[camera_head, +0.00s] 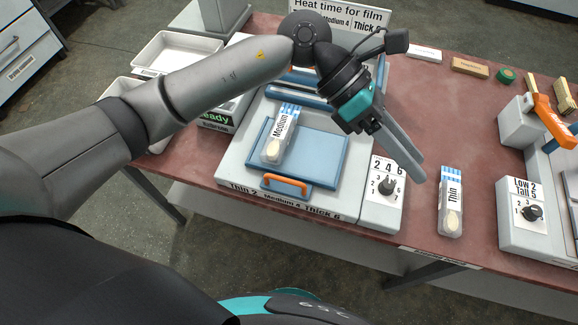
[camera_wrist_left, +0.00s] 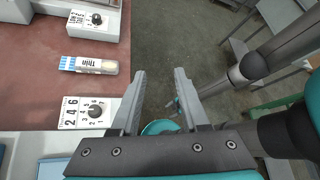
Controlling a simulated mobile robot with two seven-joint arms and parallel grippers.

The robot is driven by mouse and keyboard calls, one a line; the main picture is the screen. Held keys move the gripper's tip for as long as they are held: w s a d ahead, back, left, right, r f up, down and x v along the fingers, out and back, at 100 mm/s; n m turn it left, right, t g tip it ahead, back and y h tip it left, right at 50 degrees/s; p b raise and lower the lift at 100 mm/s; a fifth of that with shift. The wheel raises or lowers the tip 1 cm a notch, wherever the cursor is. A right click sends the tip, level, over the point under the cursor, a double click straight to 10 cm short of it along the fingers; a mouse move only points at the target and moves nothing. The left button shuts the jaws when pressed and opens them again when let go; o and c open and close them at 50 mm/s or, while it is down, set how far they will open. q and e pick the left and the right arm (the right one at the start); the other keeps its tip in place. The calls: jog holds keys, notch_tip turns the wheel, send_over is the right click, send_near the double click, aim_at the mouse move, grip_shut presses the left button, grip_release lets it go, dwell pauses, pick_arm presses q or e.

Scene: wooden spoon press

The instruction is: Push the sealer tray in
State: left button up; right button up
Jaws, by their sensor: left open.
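The sealer tray (camera_head: 325,160) is a flat blue plate with an orange handle (camera_head: 284,184) at its front edge. It lies out in front of the blue bar of the sealer (camera_head: 232,165). A clear packet marked "Medium" (camera_head: 281,137) with a spoon in it lies on the left part of the tray. My left gripper (camera_head: 412,168) is in the air to the right of the tray, above and beside the dial panel (camera_head: 399,212). Its jaws are open and empty in the left wrist view (camera_wrist_left: 162,80). My right gripper is in neither view.
A packet marked "Thin" (camera_head: 452,205) lies on the red table (camera_head: 440,105) right of the dial panel. Another machine with an orange lever (camera_head: 553,120) stands at the right. White bins (camera_head: 178,52) stand at the left. A sign stands at the back.

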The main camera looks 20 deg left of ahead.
pick_arm(q)
jog(key=w+a+f+m+t+y, duration=0.1)
jog(key=w+a+f+m+y, duration=0.15)
jog(key=a+f+y, duration=0.4)
jog(key=r+t+y, duration=0.1)
jog(key=y, duration=0.4)
send_over(285, 172)
jog(key=shift+n, duration=0.25)
jog(key=s+f, duration=0.1)
jog(key=f, duration=0.3)
jog(key=s+f, duration=0.1)
jog(key=f, duration=0.4)
jog(key=s+d+f, duration=0.1)
jog(key=f, duration=0.4)
jog(key=shift+f, duration=0.15)
jog(key=shift+c, duration=0.2)
grip_shut()
